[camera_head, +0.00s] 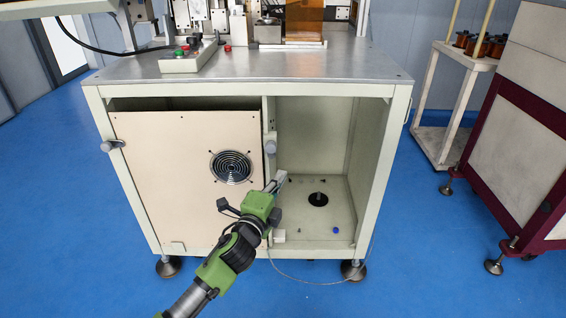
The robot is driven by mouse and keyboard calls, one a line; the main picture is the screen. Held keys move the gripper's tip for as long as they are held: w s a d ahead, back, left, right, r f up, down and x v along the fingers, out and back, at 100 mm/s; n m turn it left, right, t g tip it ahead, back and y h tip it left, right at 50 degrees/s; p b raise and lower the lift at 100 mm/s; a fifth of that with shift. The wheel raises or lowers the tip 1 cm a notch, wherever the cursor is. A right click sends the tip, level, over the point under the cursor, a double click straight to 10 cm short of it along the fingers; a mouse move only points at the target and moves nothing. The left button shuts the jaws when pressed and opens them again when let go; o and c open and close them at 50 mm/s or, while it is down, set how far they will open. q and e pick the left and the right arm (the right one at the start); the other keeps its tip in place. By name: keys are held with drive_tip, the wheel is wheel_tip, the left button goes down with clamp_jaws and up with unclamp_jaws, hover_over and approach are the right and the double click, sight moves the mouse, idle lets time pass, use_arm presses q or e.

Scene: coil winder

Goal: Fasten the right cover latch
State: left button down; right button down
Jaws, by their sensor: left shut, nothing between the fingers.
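The beige cover (160,180), a flat panel with a round black fan grille (231,167), stands in the left bay of the machine cabinet. A dark gap shows along its top edge. The right cover latch (270,144), a small grey knob-like piece, is at the cover's right edge by the middle post. The left latch (112,145) is at its left edge. My left gripper (280,180) is shut and empty, just below the right latch, in front of the post and the open right bay. Whether its tips touch anything cannot be told. My right gripper is out of view.
The right bay of the cabinet is open, with a dark hole (316,199) and a small blue piece (337,230) on its floor. The metal worktop (290,66) carries a control box (187,58). A maroon-framed unit (520,130) stands right. Blue floor is clear in front.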

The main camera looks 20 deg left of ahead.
sight(271, 152)
use_arm(q)
drive_tip(key=shift+w, duration=0.1)
